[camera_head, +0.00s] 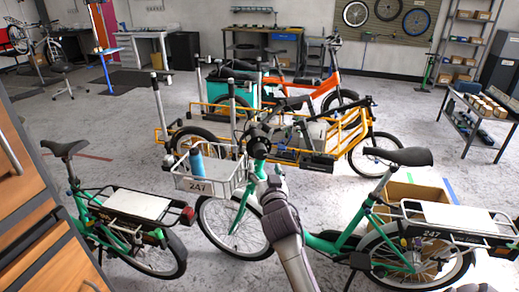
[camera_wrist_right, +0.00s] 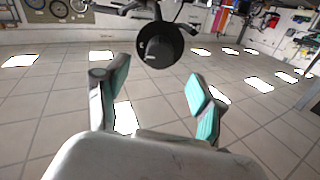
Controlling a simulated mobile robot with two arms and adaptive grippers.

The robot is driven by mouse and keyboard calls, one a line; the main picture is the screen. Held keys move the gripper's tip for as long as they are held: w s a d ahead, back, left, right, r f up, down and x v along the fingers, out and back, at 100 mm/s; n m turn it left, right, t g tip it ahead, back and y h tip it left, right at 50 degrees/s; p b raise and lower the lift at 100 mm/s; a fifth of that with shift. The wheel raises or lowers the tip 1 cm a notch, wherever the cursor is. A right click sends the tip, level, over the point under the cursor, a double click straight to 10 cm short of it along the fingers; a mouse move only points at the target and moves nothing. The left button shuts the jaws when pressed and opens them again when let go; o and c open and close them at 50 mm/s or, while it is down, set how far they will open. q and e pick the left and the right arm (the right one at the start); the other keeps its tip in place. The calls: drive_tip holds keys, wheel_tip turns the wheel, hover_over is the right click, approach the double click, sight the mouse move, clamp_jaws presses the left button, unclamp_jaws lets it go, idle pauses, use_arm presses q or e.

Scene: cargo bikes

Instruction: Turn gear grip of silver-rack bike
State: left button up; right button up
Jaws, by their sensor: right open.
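The green bike (camera_head: 340,243) with a pale silver rear rack (camera_head: 455,217) marked 247 stands at front right, its front basket (camera_head: 210,180) to the left. My right gripper (camera_head: 261,150) is at its handlebar, where arm and gripper hide much of the bar. In the wrist view, a black round grip end (camera_wrist_right: 160,45) on the handlebar faces me, just beyond and between the tips. My right gripper (camera_wrist_right: 158,78) is open there, teal pads apart, with a visible gap to the grip. My left gripper is out of view.
A second green bike (camera_head: 118,228) stands at front left beside a wooden cabinet (camera_head: 30,180). A blue bottle (camera_head: 196,160) is in the basket. An orange-yellow cargo bike (camera_head: 345,135) stands close behind the handlebar. Open floor (camera_head: 440,150) lies at right.

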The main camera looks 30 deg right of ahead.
sight(261, 154)
drive_tip(key=p+x, duration=0.1)
drive_tip(key=x, duration=0.9)
drive_tip(key=shift+w+d+f, duration=0.1)
drive_tip(key=shift+w+d, duration=0.05)
drive_tip(key=shift+w, duration=0.1)
drive_tip(key=c, duration=1.2)
